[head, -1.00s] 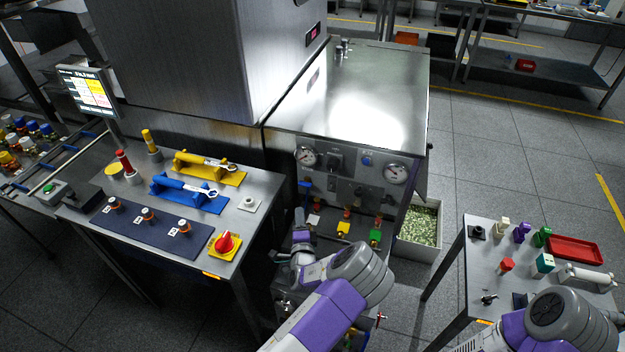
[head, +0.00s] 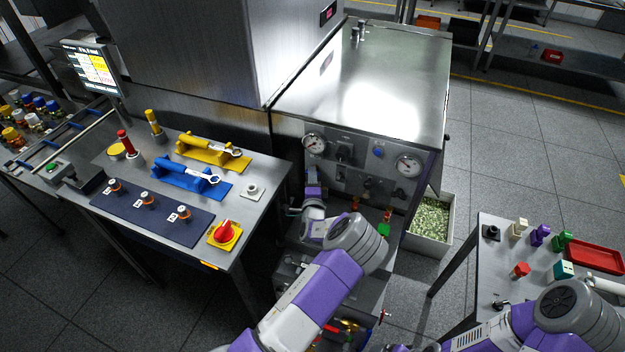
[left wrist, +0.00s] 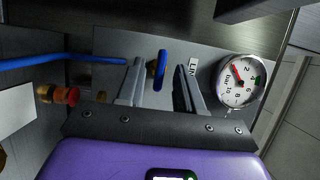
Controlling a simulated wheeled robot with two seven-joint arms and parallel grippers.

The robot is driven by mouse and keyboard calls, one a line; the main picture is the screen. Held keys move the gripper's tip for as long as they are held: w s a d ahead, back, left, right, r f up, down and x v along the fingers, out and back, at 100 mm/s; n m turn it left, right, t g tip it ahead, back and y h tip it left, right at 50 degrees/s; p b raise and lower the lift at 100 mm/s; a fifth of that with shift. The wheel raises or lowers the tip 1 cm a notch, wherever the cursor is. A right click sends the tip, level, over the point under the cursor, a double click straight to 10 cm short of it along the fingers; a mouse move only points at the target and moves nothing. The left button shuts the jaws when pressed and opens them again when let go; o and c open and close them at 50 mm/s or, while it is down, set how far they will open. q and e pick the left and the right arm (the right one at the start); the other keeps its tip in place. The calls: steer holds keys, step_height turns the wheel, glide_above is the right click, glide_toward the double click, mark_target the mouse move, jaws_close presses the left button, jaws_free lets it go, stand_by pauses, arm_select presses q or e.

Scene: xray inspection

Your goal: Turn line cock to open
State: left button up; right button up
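The line cock shows in the left wrist view as a blue lever handle (left wrist: 161,66) on a grey panel, beside a white label partly reading "LIN" (left wrist: 193,68). My left gripper (left wrist: 160,84) is open, with one finger on each side of the blue handle. A gap shows between the handle and both fingers. In the head view my left gripper (head: 313,180) is at the left part of the machine's front panel, below the left gauge, and hides the cock there. My right arm is at the lower right of the head view; its gripper is out of the picture.
A round bar gauge (left wrist: 240,81) is just right of the label. A blue hose (left wrist: 65,61) and a brass fitting with a red end (left wrist: 58,94) are at left. A tool table (head: 125,224) stands left of the machine, another table (head: 462,260) right.

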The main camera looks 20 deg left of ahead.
arm_select(q)
jaws_close()
